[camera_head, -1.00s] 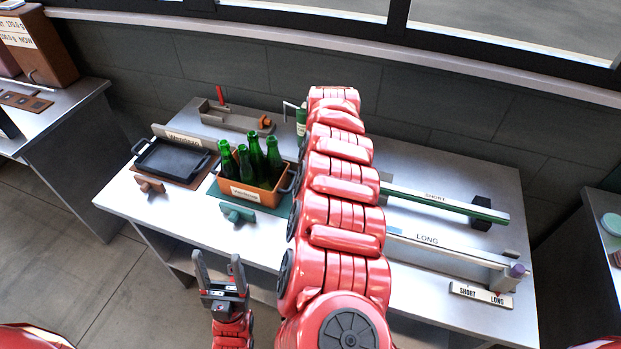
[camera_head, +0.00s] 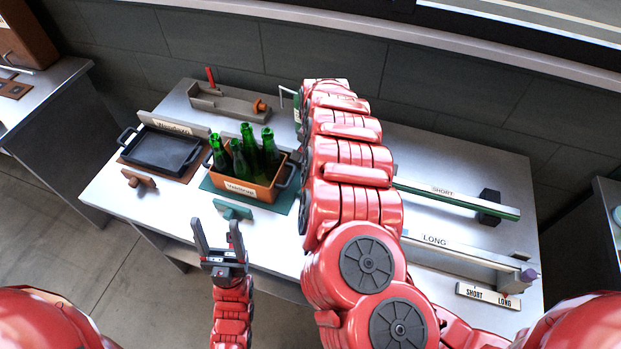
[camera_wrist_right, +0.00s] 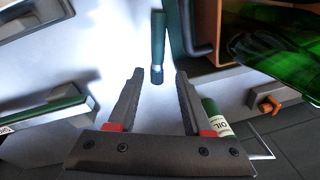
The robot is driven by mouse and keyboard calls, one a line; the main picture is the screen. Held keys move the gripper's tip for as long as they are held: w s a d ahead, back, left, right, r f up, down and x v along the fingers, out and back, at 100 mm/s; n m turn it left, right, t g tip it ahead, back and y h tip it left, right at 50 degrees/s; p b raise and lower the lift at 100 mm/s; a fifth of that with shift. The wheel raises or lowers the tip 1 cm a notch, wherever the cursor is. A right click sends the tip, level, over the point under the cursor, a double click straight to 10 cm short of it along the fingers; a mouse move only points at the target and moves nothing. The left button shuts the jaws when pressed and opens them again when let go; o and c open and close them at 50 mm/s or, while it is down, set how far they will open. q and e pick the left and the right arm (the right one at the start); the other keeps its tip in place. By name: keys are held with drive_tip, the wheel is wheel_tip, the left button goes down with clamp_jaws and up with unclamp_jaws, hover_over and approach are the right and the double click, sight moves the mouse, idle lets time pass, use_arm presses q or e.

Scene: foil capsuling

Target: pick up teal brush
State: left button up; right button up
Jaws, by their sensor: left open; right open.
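A teal brush (camera_wrist_right: 157,45) with a metal band and dark tip shows in the right wrist view. It lies over the pale table, its dark tip in line with the gap between the fingertips of my right gripper (camera_wrist_right: 160,75). That gripper is open and empty; I cannot tell its height above the brush. In the head view my right arm hides both the brush and the right gripper. My left gripper (camera_head: 220,240) is open and empty near the table's front edge.
An orange crate (camera_head: 246,190) holds several green bottles beside a black tray (camera_head: 160,150). A teal handled piece (camera_head: 233,210) sits in front of the crate. SHORT and LONG rails (camera_head: 455,200) lie to the right.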

drive_tip(key=f, duration=0.3)
drive_tip(key=shift+w+f, duration=0.1)
drive_tip(key=shift+w, duration=0.15)
drive_tip(key=shift+w+a+f+p, duration=0.15)
drive_tip(key=shift+f+p, duration=0.2)
drive_tip(key=shift+f, duration=0.25)
drive_tip(key=shift+d+f+p, duration=0.2)
drive_tip(key=shift+f+p, duration=0.1)
drive_tip(key=shift+f, duration=0.15)
drive_tip(key=f, duration=0.3)
drive_tip(key=shift+w+d+f, duration=0.1)
drive_tip(key=shift+w+f, duration=0.2)
drive_tip(key=shift+w, duration=0.1)
drive_tip(key=shift+a+f, duration=0.25)
drive_tip(key=shift+f, duration=0.05)
clamp_jaws()
